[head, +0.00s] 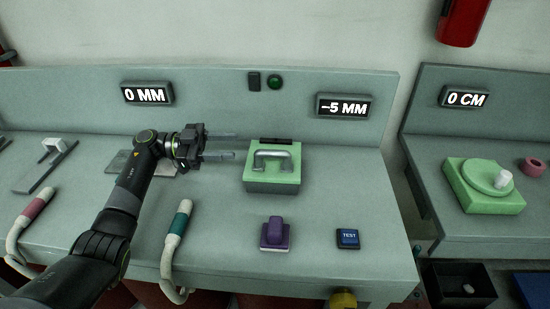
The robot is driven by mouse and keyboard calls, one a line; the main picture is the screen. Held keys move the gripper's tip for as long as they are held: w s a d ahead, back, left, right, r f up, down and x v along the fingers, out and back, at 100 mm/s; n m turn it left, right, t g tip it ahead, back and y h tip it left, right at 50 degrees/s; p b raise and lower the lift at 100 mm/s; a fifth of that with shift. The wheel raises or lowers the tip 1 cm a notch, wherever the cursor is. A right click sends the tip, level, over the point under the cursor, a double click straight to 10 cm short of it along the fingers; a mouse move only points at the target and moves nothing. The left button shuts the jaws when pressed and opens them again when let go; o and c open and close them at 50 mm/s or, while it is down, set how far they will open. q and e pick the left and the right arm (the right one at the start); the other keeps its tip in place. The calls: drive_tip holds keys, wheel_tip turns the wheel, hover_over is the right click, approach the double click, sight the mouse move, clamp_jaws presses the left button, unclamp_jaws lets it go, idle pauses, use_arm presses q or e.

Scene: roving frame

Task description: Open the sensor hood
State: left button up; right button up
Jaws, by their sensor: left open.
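The sensor hood appears to be the green-topped box (258,182) with a grey metal bar handle (273,156) on the middle bench. Its lid lies flat and looks closed, with a dark hinge-like strip (276,141) at its back edge. My left gripper (228,145) is open and empty, to the left of the box. Its two fingers point right toward the handle, and a small gap remains between the fingertips and the box. My right gripper is not in view.
A purple block (275,233) and a blue TEST button (348,238) stand in front of the box. A teal-gripped probe (179,222) lies near my arm. Displays read 0 MM (146,94) and -5 MM (343,106). A green turntable (483,186) sits on the right bench.

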sight(262, 153)
use_arm(q)
drive_tip(key=shift+g, duration=0.3)
drive_tip(key=d+p, duration=0.1)
drive_tip(key=d, duration=0.2)
drive_tip(key=d+p, duration=0.1)
drive_tip(key=d, duration=0.3)
drive_tip(key=d+f+p, duration=0.1)
drive_tip(key=d, duration=0.2)
drive_tip(key=shift+s+d, duration=0.2)
drive_tip(key=shift+d, duration=0.15)
drive_tip(key=shift+d+f+p, duration=0.1)
drive_tip(key=shift+d+p, duration=0.25)
drive_tip(key=shift+d, duration=0.25)
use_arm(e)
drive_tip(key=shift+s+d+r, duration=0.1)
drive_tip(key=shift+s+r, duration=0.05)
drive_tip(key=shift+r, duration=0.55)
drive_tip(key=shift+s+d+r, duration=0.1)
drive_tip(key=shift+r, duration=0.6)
use_arm(q)
drive_tip(key=c, duration=0.8)
clamp_jaws()
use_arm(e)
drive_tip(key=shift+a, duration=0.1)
